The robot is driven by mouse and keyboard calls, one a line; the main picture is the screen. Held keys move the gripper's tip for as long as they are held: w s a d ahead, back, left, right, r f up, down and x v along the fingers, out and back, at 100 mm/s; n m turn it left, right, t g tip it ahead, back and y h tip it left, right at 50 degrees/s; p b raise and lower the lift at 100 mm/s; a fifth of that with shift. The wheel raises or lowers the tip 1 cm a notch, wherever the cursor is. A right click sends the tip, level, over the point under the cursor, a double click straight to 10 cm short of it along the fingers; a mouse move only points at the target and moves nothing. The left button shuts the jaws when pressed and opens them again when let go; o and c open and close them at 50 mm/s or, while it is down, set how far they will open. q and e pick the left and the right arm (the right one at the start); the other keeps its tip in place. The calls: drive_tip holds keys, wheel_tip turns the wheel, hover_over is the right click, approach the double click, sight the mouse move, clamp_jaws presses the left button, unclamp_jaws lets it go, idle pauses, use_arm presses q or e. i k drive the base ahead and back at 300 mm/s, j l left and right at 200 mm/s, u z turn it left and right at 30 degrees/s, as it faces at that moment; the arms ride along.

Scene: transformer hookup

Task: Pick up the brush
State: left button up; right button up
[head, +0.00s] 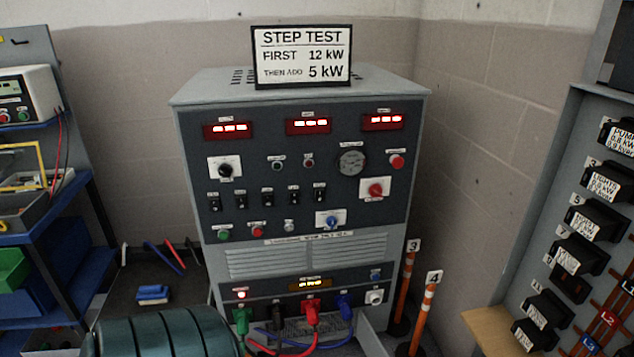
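No object is clearly recognisable as a brush. A small blue item (152,293) with a paler band lies low at the left, on the dark surface between the shelf and the grey cabinet. It is too small to tell whether it is a brush. Neither of my grippers is in view.
A grey test cabinet (300,245) stands in the centre, with a "STEP TEST" sign (301,57) on top and coloured plugs below. A blue shelf (60,215) is at left, a breaker panel (545,220) at right. Orange posts (403,285) and a green ribbed drum (165,332) stand nearby.

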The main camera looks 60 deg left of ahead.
sight(152, 295)
drive_tip(key=u, duration=1.95)
